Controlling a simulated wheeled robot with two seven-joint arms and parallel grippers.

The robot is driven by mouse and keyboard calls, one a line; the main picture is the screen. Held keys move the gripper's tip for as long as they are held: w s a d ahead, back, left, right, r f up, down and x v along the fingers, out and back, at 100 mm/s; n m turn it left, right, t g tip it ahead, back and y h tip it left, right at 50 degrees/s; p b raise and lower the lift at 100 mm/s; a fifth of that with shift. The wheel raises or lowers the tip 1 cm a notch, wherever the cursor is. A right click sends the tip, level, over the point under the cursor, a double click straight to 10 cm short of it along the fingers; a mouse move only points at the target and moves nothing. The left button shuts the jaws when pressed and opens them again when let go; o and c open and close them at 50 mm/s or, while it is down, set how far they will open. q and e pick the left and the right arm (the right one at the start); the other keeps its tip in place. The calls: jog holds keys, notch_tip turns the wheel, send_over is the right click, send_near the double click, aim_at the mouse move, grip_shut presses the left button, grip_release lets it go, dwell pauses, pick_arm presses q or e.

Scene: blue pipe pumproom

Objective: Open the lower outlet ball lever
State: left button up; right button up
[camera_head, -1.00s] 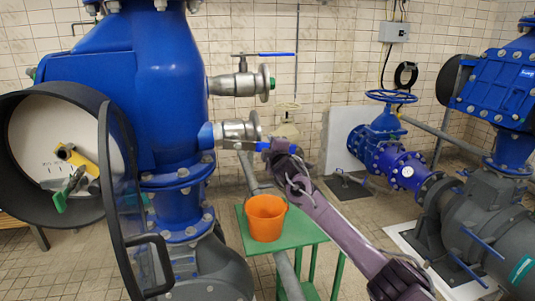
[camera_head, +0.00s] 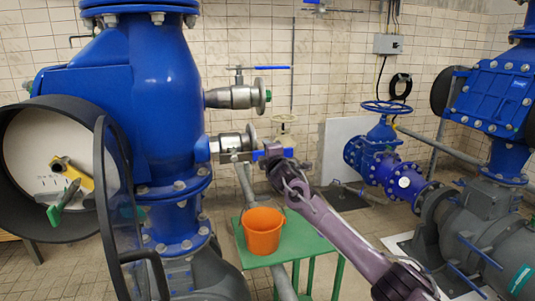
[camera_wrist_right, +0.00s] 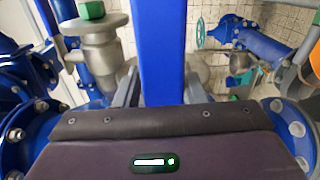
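The lower outlet ball valve (camera_head: 232,144) is a silver stub with a flange, low on the right side of the big blue housing. Its blue lever (camera_head: 257,155) points right in the head view. My right gripper (camera_head: 272,156) is at the lever's outer end. In the right wrist view the blue lever (camera_wrist_right: 162,50) runs between my grey fingers, which lie close along both its sides, so the gripper (camera_wrist_right: 162,90) looks shut on it. The fingertips are partly hidden in the head view. My left gripper is in neither current view.
The upper outlet valve (camera_head: 232,97) has its own blue lever (camera_head: 265,68) above. An orange bucket (camera_head: 263,232) stands on a green table (camera_head: 310,246) below. A round black-rimmed opening (camera_head: 25,108) and clear cover (camera_head: 120,215) are left. A blue handwheel valve (camera_head: 378,140) stands right.

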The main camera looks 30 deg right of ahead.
jog(key=o, duration=0.3)
jog(key=shift+r, duration=0.2)
jog(key=shift+f, duration=0.15)
jog(key=shift+b+v, duration=1.65)
jog(key=shift+v, duration=2.25)
